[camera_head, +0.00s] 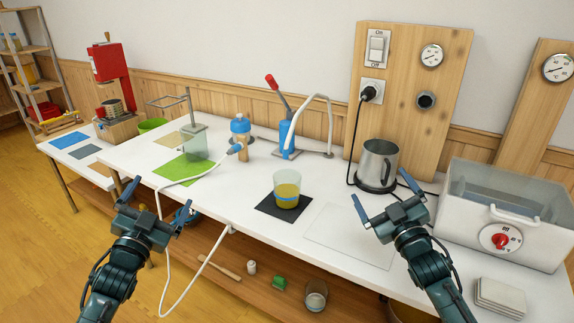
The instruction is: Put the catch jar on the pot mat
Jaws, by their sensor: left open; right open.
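My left gripper (155,202) is open and empty, left of the jar near the table's front edge. My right gripper (384,197) is open and empty, right of the jar and apart from it.
A steel pitcher (377,160) stands on a dark base behind my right gripper. A white tub with a red knob (501,241) is at the right. A blue pump (287,137) and a blue-capped bottle (240,130) stand behind the jar. A white hose (217,238) hangs over the front edge.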

